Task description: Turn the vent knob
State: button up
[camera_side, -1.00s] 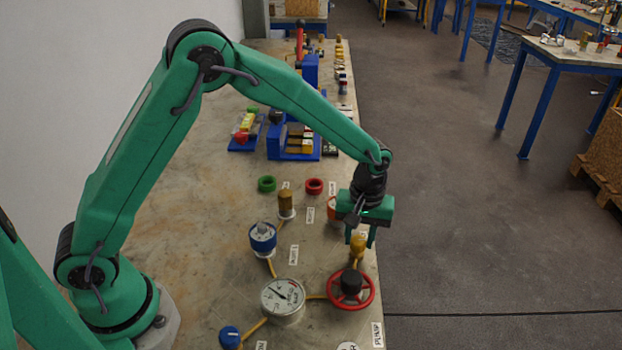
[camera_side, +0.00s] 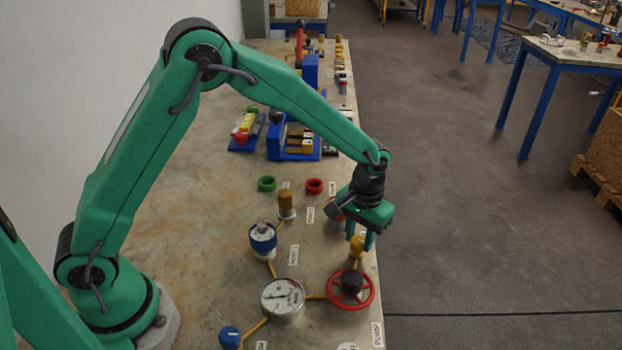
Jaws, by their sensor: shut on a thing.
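The vent knob (camera_side: 356,247) is a small brass-yellow knob near the right edge of the bench, behind the red handwheel. My gripper (camera_side: 362,239) points down over it and is shut on it, with the green fingers on either side. The gripper body sits at a slant above the knob and hides its top. The label beside the knob is too small to read. A white dial gauge (camera_side: 283,299) stands to the front left, its needle pointing about left.
A red handwheel (camera_side: 351,290) with a black hub stands close in front. A blue knob (camera_side: 230,337) is at the front. The left bench surface is clear.

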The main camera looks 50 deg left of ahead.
aim_at(359, 241)
jog(key=m, duration=0.6)
jog(key=shift+d+m, duration=0.25)
jog(key=shift+m, duration=0.05)
jog(key=m, duration=0.5)
jog(key=shift+m+t, duration=0.3)
jog(key=shift+s, duration=0.1)
jog(key=o, duration=1)
jog(key=shift+a, duration=0.1)
jog(key=shift+r, duration=0.15)
jog(key=shift+s+r, duration=0.1)
jog(key=shift+r, duration=3.7)
